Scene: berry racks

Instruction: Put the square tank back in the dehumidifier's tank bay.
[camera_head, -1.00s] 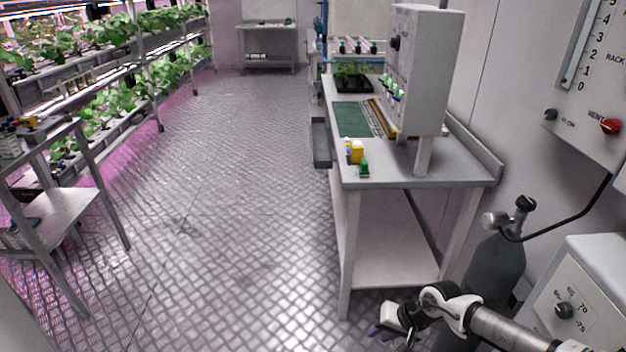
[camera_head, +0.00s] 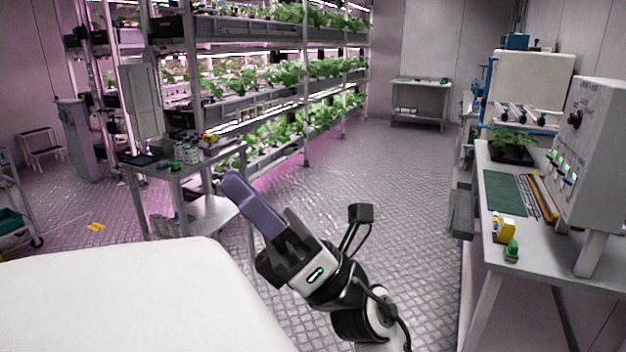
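My gripper (camera_head: 236,188) is raised at the lower middle of the head view, pointing up and left over open floor.
A grey workbench (camera_head: 594,260) with a control box (camera_head: 590,150) stands at the right. A small metal table (camera_head: 209,164) with bottles is left of my gripper. Lit plant racks (camera_head: 240,25) stand behind it. The aisle floor (camera_head: 400,190) is clear.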

